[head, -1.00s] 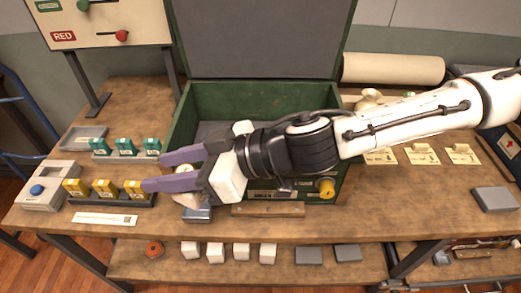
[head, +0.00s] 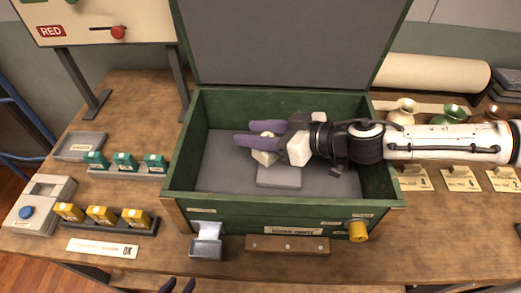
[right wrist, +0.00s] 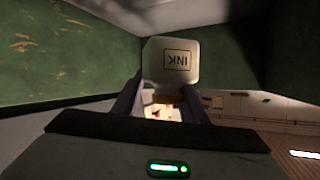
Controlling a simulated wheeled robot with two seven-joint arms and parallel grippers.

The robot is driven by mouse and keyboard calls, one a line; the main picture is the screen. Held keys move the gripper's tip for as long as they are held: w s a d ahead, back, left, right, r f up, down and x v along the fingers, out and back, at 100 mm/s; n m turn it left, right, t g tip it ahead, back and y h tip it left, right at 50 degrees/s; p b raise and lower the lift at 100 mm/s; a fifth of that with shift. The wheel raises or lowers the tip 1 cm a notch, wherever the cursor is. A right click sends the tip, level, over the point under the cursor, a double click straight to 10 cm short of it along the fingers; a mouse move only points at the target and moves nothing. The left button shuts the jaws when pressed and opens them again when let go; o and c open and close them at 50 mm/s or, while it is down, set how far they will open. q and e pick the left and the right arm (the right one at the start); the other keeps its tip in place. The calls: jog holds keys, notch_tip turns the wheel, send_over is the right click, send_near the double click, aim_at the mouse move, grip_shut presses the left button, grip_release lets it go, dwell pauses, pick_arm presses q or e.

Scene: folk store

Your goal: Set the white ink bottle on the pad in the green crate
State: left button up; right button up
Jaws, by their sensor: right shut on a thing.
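The green crate (head: 290,214) stands on the table with its lid up. A grey pad (head: 279,180) lies on its floor. My right gripper (head: 243,146) is inside the crate walls, shut on the white ink bottle (head: 264,157). The bottle shows just behind the pad's left part in the head view; fingers hide some of it, and I cannot tell whether it touches anything. In the right wrist view the bottle (right wrist: 172,62) shows its INK label upside down between the fingers. My left gripper (head: 178,286) shows only its fingertips at the bottom edge, apart and empty.
Yellow boxes (head: 101,215) and green boxes (head: 125,162) stand in racks left of the crate. A small metal stand (head: 207,242) is at the crate's front, near a yellow knob (head: 358,231). Vases (head: 403,111) stand to the right. The crate's left floor is clear.

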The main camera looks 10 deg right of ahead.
jog(key=shift+f, duration=3)
jog(key=o, duration=1.3)
jog(key=shift+v, duration=3.75)
